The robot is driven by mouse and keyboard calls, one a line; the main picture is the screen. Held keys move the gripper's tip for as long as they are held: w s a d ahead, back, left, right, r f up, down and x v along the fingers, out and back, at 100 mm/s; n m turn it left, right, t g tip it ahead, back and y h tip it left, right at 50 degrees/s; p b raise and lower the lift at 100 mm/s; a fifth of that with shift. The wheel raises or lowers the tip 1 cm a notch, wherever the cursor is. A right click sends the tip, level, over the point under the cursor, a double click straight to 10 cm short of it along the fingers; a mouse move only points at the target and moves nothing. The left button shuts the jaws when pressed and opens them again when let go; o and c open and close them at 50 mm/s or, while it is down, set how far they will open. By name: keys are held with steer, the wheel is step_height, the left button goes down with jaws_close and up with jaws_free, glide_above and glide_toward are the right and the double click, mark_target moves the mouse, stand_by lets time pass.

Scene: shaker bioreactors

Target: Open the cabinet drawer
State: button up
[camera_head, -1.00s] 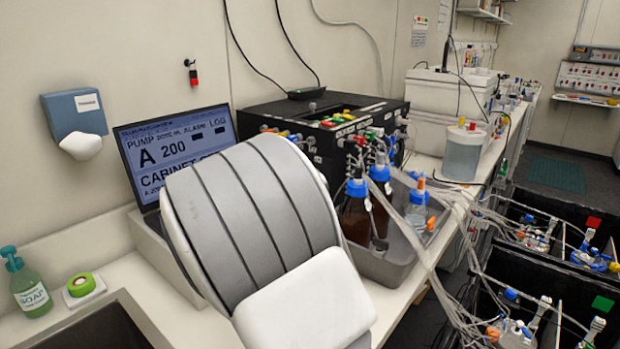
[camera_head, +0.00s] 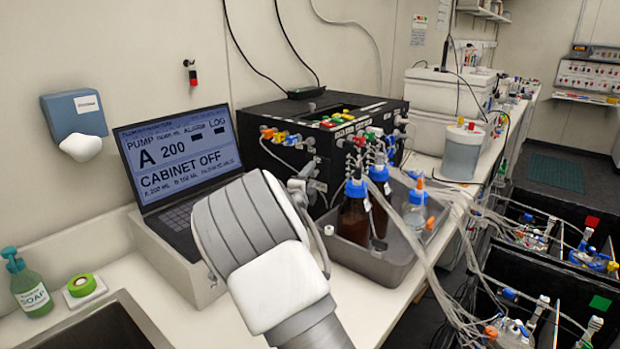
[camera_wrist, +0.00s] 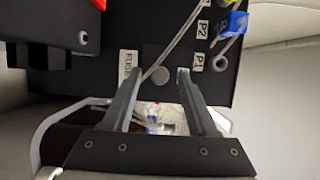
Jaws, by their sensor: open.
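The black cabinet (camera_head: 335,125) stands on the bench behind my arm in the head view. In the wrist view its black face (camera_wrist: 190,35) fills the upper middle, with a FUSE label, P1 and P2 labels and a round grey disc (camera_wrist: 156,79). My gripper (camera_wrist: 157,74) is open and empty. Its fingertips lie on either side of the disc in the picture; whether they touch the face I cannot tell. In the head view my arm hides the gripper and the lower front of the cabinet. I cannot make out a drawer front or handle.
A laptop (camera_head: 180,160) reading CABINET OFF stands left of my arm. A grey tray (camera_head: 375,262) with brown bottles and tubing stands close on the right. A soap bottle (camera_head: 30,285) and a sink are at the left. Thin tubes cross the cabinet face.

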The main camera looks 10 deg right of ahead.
jaws_close()
stand_by(1.4)
